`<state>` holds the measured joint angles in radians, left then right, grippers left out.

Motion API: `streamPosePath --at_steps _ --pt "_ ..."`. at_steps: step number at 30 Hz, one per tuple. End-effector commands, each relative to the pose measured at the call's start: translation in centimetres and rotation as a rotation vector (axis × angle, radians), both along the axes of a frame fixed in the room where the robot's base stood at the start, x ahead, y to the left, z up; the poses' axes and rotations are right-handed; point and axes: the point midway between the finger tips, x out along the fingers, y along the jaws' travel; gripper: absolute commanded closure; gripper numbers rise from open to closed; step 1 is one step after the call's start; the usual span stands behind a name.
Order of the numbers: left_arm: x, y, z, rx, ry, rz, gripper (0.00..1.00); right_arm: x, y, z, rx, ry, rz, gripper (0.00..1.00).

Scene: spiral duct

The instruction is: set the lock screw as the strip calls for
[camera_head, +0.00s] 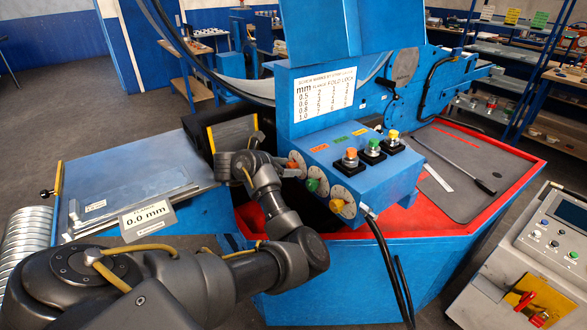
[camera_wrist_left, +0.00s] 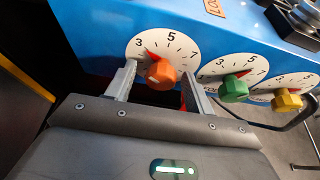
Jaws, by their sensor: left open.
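Three dials with white faces sit on the blue control box (camera_head: 365,172): an orange knob (camera_wrist_left: 161,75), a green knob (camera_wrist_left: 235,90) and a yellow knob (camera_wrist_left: 287,100). An orange label (camera_wrist_left: 214,7) above the orange dial is cut off and seems to begin "LO". The orange dial's red pointer is between 3 and 5. My left gripper (camera_wrist_left: 157,80) is open, its fingers on either side of the orange knob; contact is unclear. A chart (camera_head: 323,91) lists mm, flange, fold and lock. The strip card (camera_head: 147,216) seems to read 0.0 or 0.8 mm.
Three buttons, orange (camera_head: 350,153), green (camera_head: 373,145) and yellow (camera_head: 392,136), stand on top of the box. Black cables (camera_head: 383,250) hang below it. A red-edged bench top (camera_head: 465,160) holds a long tool. A grey console (camera_head: 540,260) stands at right.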

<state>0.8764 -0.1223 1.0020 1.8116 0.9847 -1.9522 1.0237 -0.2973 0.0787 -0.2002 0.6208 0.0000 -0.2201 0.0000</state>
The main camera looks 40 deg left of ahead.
Motion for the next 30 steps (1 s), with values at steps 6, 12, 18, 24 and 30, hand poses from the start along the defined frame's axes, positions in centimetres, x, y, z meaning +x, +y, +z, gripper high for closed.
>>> streamPosePath --at_steps 6,12,18,24,30 --pt "0.1 -0.2 0.1 0.000 0.000 -0.003 0.60 -0.3 -0.2 0.1 -0.003 0.003 0.001 0.64" --pt "0.1 -0.2 0.0 -0.001 0.000 -0.004 0.86 -0.4 -0.3 0.1 -0.003 0.004 0.001 0.64" --pt "0.1 -0.2 0.0 0.006 -0.002 -0.004 0.90 -0.4 -0.3 -0.1 -0.003 0.004 0.001 0.64" --pt "0.1 -0.3 -0.2 0.060 -0.018 -0.005 0.90 -0.4 -0.3 -0.9 -0.003 0.004 0.001 0.64" --pt "0.1 -0.4 -0.5 0.188 -0.058 -0.004 0.90 -0.3 -0.2 -2.8 -0.003 0.003 0.001 0.64"
